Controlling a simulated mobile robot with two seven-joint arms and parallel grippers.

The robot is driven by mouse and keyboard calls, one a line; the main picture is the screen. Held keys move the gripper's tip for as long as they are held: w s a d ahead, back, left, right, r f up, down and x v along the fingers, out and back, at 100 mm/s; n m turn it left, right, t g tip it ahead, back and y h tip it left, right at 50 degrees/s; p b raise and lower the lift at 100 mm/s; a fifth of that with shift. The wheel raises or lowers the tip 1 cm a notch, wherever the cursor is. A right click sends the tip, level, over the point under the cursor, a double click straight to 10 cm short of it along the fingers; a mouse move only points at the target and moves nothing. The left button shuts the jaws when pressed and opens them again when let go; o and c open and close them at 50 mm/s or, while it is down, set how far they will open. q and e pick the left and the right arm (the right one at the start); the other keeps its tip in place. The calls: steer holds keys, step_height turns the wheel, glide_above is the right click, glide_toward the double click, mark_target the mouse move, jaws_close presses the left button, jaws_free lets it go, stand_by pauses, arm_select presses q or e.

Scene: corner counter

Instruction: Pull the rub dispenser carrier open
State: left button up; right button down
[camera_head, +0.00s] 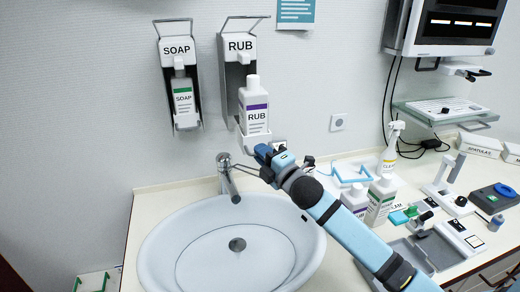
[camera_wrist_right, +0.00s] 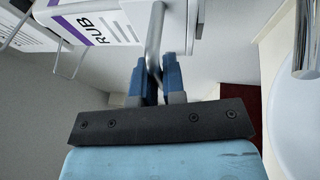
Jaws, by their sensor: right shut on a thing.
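The rub dispenser (camera_head: 240,46) hangs on the wall above the sink, with a wire lever at its top. Its white rub bottle (camera_head: 253,105) with a purple band sits in the carrier (camera_head: 255,137) and stands out from the metal back, farther than the soap bottle does from its own. The bottle's label shows sideways in the right wrist view (camera_wrist_right: 100,22). My right gripper (camera_head: 272,156) is at the carrier's lower front. In the wrist view its blue fingers (camera_wrist_right: 160,80) are shut on a thin metal bar (camera_wrist_right: 155,40) of the carrier. My left gripper is out of view.
The soap dispenser (camera_head: 180,85) hangs to the left. The sink (camera_head: 232,245) and its tap (camera_head: 228,178) are below. Bottles (camera_head: 380,200), a spray bottle (camera_head: 391,150) and small devices crowd the counter at right. A monitor (camera_head: 446,25) is at upper right.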

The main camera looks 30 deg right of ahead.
steer(key=shift+a+f, duration=0.1)
steer(key=shift+f, duration=0.15)
steer(key=c, duration=1.3)
jaws_free()
steer(key=shift+s, duration=0.1)
steer(key=shift+o, duration=0.3)
steer(key=shift+s+r, duration=0.2)
steer(key=shift+r, duration=0.05)
steer(key=shift+f, duration=0.1)
steer(key=b+v, duration=0.3)
steer(key=v, duration=1.1)
steer(key=shift+w, duration=0.1)
